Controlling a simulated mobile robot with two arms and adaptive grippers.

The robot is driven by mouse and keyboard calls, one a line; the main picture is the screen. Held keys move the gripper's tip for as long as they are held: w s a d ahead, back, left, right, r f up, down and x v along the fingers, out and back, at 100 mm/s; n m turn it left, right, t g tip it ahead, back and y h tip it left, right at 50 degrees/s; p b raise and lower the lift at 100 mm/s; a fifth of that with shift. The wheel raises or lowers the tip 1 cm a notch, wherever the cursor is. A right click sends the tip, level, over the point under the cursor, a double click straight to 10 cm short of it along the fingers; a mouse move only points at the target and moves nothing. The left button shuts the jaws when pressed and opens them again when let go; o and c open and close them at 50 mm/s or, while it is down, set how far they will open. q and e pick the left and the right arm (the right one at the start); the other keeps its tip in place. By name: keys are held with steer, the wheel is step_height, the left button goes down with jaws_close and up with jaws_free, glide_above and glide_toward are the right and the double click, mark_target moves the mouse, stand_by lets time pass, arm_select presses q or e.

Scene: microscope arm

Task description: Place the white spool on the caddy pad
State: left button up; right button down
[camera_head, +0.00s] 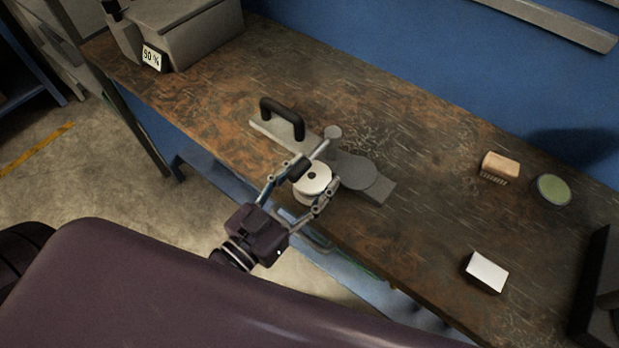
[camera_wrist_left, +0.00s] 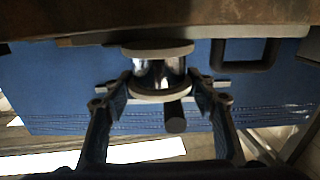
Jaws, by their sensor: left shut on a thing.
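The white spool (camera_head: 312,177) is between the two fingers of my left gripper (camera_head: 313,182), which is shut on it. In the left wrist view the spool (camera_wrist_left: 158,50) shows two pale flanges and a shiny narrower middle, with a finger on each side. The grey caddy (camera_head: 383,190) lies on the bench with a black handle (camera_head: 283,118) at one end. Its round grey pad (camera_head: 357,171) is just right of the spool in the head view. Whether the spool touches the caddy cannot be told. My right gripper is not in view.
The worn brown bench (camera_head: 430,235) has a sponge-like block (camera_head: 500,167), a round green-topped tin (camera_head: 552,189) and a white-topped box (camera_head: 486,271) at right. A grey case (camera_head: 195,30) stands at the far left. Bare bench lies right of the caddy.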

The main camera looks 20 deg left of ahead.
arm_select(q)
steer(key=shift+s+f, duration=0.2)
steer(key=shift+f, duration=0.45)
steer(key=shift+f, duration=0.1)
steer(key=o, duration=1.2)
steer(key=shift+c, duration=0.2)
steer(key=shift+a, duration=0.1)
steer(key=shift+s+a, duration=0.1)
steer(key=shift+s, duration=0.25)
steer(key=v, duration=1.1)
steer(key=shift+s, duration=0.1)
